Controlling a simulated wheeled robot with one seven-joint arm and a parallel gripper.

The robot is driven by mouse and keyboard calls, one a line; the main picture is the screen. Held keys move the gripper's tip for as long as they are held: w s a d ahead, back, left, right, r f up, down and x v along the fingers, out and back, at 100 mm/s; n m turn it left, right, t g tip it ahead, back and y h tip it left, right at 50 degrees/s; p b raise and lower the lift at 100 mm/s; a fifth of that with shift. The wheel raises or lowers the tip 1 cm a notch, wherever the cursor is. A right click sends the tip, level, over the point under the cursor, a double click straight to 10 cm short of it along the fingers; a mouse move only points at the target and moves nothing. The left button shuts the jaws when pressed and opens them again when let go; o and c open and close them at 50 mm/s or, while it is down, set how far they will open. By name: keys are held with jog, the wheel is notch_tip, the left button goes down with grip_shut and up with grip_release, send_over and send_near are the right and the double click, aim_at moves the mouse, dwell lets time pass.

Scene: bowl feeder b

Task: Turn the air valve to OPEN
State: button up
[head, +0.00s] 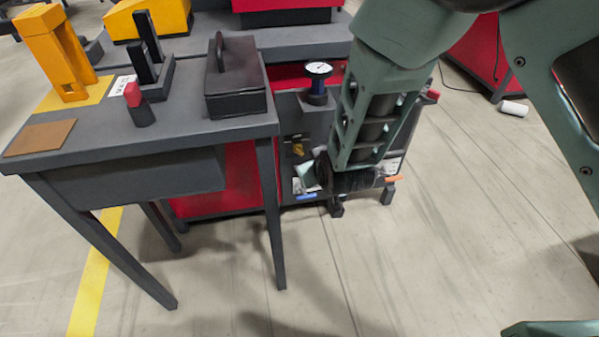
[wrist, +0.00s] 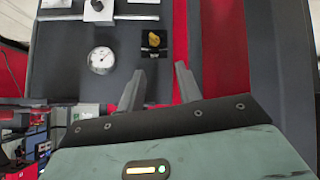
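A small yellow knob (wrist: 154,40) sits on a black square on the dark panel (wrist: 60,60) in the wrist view; it looks like the air valve. Its OPEN and closed marks cannot be read. In the head view a small yellow part (head: 298,149) shows low on the dark cabinet, left of my arm. My gripper (wrist: 160,70) shows two fingers apart with nothing between them. The fingertips are below the knob in the wrist picture, not touching it.
A round white gauge (wrist: 101,60) is left of the knob. A dark table (head: 190,134) with a lidded box (head: 236,85) and a yellow fixture (head: 55,50) stands left of my arm. Red panels (wrist: 222,50) lie right of the knob. Floor in front is clear.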

jog(key=w+f+n+t+b, duration=0.1)
jog(key=w+f+t+b, duration=0.3)
jog(key=f, duration=0.7)
jog(key=n+t+y+b, duration=0.2)
jog(key=n+t+b, duration=0.25)
jog(key=b, duration=0.25)
send_near(298, 153)
jog(key=b+x, duration=0.5)
jog(key=x, duration=0.2)
jog(key=shift+w+b, duration=0.2)
jog(key=shift+b, duration=0.2)
jog(key=shift+w+a+r, duration=0.15)
jog(key=shift+w, duration=0.4)
grip_shut()
